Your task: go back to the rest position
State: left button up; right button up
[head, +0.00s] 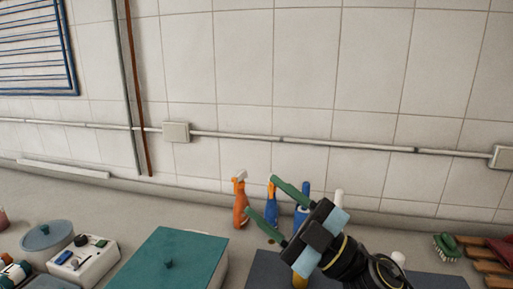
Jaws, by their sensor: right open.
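My right gripper (268,198) reaches in from the lower right. Its two green fingers are spread apart and point up and left, with nothing seen between them but the background and part of the bottles behind. The gripper is above the counter, in front of the row of bottles. My left gripper does not show.
An orange spray bottle (240,205) and a blue one (271,208) stand near the tiled wall. A teal-lidded box (170,258), a white switch box (84,261) and a lidded pot (47,236) are at left. A green brush (446,246) and wooden slats (484,264) are at right.

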jog(key=d+f+m+t+h, duration=0.5)
jog(key=d+f+m+h, duration=0.9)
jog(key=f+m+h, duration=0.45)
jog(key=s+d+f+g, duration=0.1)
jog(key=s+f+g, duration=0.1)
jog(key=s+f, duration=0.1)
jog(key=s+d+f+g+h, duration=0.1)
jog(key=s+d+f+g, duration=0.1)
jog(key=s+f, duration=0.1)
jog(key=s+d+f+m+g+h, duration=0.1)
jog(key=s+f+g, duration=0.2)
jog(key=s+f, duration=0.1)
jog(key=shift+s+d+f, duration=0.1)
jog(key=shift+d+f, duration=0.1)
jog(key=shift+f, duration=0.5)
jog(key=s+d+f+g, duration=0.1)
jog(key=s+f+g, duration=0.2)
jog(key=s, duration=0.3)
jog(key=s+f+g, duration=0.3)
jog(key=s, duration=0.4)
notch_tip(320, 180, down, 28)
jog(key=s+g+b, duration=0.1)
jog(key=s+b, duration=0.1)
jog(key=s+d+f+g+b, duration=0.1)
jog(key=s+d+f, duration=0.2)
jog(key=s+f, duration=1.1)
jog(key=shift+s+f+n, duration=0.3)
jog(key=shift+s+n, duration=0.05)
jog(key=shift+s, duration=0.55)
